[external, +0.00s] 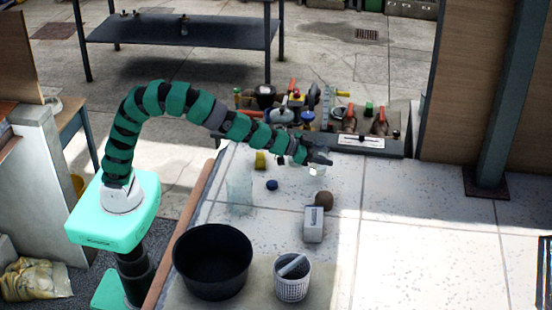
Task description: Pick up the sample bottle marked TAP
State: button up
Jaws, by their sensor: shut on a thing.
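My gripper (319,161) is at the far side of the pale tiled ledge, in front of the tray of valves. It is shut on a small whitish thing (317,171), which shows just below the jaws. The thing is too small and too covered by the jaws to read a TAP mark or tell its full shape. I cannot tell whether it touches the ledge or hangs just above it. No other marked bottle can be made out.
A brown ball (324,200) and a grey-white box (313,225) lie nearer. A blue cap (272,185), yellow block (260,160) and clear container (240,192) are left. A black tub (213,284) and white basket (292,291) stand in front.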

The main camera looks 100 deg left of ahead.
aim_at(324, 141)
jog(key=shift+r+p, duration=0.4)
jog(key=shift+r, duration=2.45)
jog(key=shift+r, duration=0.1)
